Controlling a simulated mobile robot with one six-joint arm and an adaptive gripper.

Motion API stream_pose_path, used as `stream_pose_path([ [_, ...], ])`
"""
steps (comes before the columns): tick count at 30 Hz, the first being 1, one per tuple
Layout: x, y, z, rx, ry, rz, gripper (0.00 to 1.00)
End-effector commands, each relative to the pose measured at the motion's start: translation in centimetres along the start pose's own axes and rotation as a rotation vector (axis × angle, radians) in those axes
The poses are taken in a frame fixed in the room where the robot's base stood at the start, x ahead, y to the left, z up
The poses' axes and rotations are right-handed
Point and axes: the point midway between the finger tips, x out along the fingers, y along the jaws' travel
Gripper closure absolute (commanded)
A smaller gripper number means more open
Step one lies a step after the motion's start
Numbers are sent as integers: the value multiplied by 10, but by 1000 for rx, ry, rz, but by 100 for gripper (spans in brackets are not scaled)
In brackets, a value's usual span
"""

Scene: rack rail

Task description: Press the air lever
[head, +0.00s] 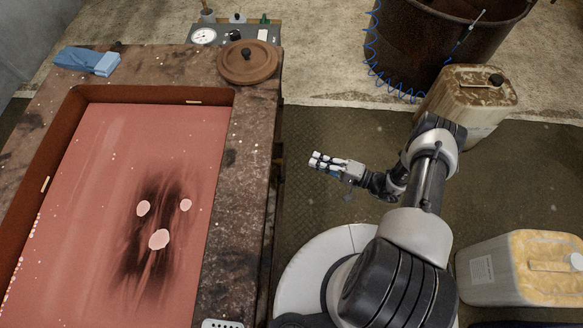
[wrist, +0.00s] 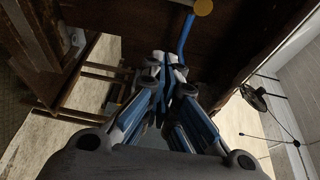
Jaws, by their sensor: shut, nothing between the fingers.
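My gripper (head: 316,161) is shut and empty, out over the floor to the right of the table, its fingers pointing left toward the table's side. In the wrist view the shut fingers (wrist: 172,62) point up the picture toward the dark underside of a wooden structure. A blue bar (wrist: 187,32) with a round yellow-orange end (wrist: 203,7) stands just beyond the fingertips; it may be the air lever, but I cannot be sure. A gap to it cannot be judged. In the head view a small brownish fitting (head: 280,161) sticks out of the table's right side, level with my gripper.
A gauge panel (head: 268,33) stands behind. Canisters (head: 520,270) and a rusty drum (head: 420,50) flank my arm. Floor between arm and table is clear.

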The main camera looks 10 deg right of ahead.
Motion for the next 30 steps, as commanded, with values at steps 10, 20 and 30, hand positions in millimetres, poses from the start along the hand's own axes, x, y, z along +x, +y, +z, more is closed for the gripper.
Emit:
stream_pose_path([
  [10,-11,52,21,-12,165,-40,100],
  [20,-11,52,21,-12,166,-40,100],
  [30,32,52,15,-13,158,-40,100],
])
